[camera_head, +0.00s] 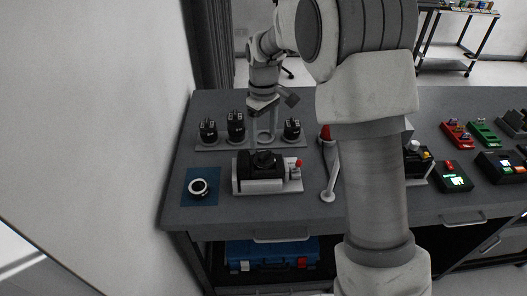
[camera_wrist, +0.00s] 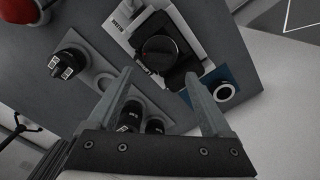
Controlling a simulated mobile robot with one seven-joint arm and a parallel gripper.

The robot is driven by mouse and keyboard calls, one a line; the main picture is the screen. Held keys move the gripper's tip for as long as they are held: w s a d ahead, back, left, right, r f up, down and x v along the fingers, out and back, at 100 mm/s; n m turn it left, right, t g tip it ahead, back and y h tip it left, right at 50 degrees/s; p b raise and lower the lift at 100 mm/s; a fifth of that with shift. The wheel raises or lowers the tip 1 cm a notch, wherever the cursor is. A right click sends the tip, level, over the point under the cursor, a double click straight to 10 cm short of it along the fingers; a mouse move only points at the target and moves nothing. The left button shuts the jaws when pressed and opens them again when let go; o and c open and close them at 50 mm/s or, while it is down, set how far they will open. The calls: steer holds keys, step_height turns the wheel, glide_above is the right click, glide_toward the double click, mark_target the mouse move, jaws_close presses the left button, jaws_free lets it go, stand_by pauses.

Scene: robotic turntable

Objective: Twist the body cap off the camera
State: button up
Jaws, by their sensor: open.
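The black camera (camera_head: 245,162) sits in a light grey holder (camera_head: 262,187) near the table's front left. In the wrist view the camera (camera_wrist: 184,66) carries a round dark cap (camera_wrist: 160,48) on its front, facing my gripper. My gripper (camera_head: 265,134) is above the table, around the lens rack behind the camera in the head view. In the wrist view my gripper (camera_wrist: 157,73) is open, its two fingers wide apart with nothing between them. The cap lies beyond the fingertips, apart from them. Nothing hides the cap in the wrist view.
A rack (camera_head: 205,147) with several black lenses (camera_head: 208,130) stands behind the camera. A blue mat (camera_head: 188,194) with a white-rimmed ring (camera_head: 198,187) lies left of the holder. A grey stand with a red top (camera_head: 326,132) is at the right. More devices (camera_head: 455,177) stand further right.

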mark_target(263, 154)
step_height(263, 154, down, 7)
steer(key=shift+f, duration=0.2)
stand_by(0.3)
steer(key=c, duration=1)
steer(key=shift+o, duration=0.2)
steer(key=shift+n, duration=1.6)
steer(key=shift+n, duration=0.4)
steer(key=shift+s+n, duration=0.1)
steer(key=shift+n, duration=1.1)
steer(key=shift+p, duration=0.3)
